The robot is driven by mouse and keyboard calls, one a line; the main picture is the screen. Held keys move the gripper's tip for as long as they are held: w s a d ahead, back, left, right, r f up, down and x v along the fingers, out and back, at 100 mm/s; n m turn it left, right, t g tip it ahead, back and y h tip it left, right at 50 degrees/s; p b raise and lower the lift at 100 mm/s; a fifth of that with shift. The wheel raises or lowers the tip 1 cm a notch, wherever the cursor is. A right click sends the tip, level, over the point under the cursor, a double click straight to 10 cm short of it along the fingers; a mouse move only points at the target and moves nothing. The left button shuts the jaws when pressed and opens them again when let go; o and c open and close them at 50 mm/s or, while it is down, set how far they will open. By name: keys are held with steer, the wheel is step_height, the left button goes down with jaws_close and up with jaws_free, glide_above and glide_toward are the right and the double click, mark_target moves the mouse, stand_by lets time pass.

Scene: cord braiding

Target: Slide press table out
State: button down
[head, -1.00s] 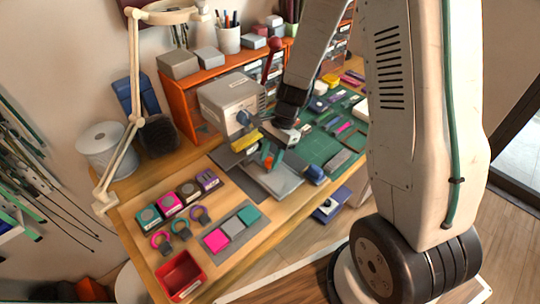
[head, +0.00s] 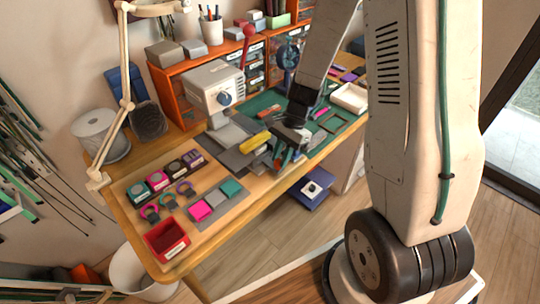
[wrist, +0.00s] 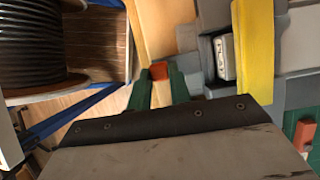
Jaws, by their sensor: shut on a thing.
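The press (head: 212,88) is a pale grey box with a blue knob and a red lever, at the back of the bench. Its grey press table (head: 238,158) lies in front of it, with a yellow bar (head: 255,141) along it. My gripper (head: 281,158) is at the right end of the table, near the bench's front edge. In the wrist view, its green fingers (wrist: 159,80) are shut on a small orange-red piece (wrist: 159,71), seemingly the table's handle. The yellow bar (wrist: 253,50) stands to the right of the fingers there. Where the handle joins the table is hard to see.
A grey mat with coloured blocks (head: 215,204), rings and a red tray (head: 167,241) lie at the bench's front left. A green cutting mat (head: 262,102) lies behind my gripper. A blue box (head: 308,190) is on the floor below.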

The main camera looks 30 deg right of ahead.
steer(key=shift+s, duration=0.15)
steer(key=c, duration=1.3)
jaws_free()
steer(key=shift+a, duration=0.25)
steer(key=shift+v, duration=3.9)
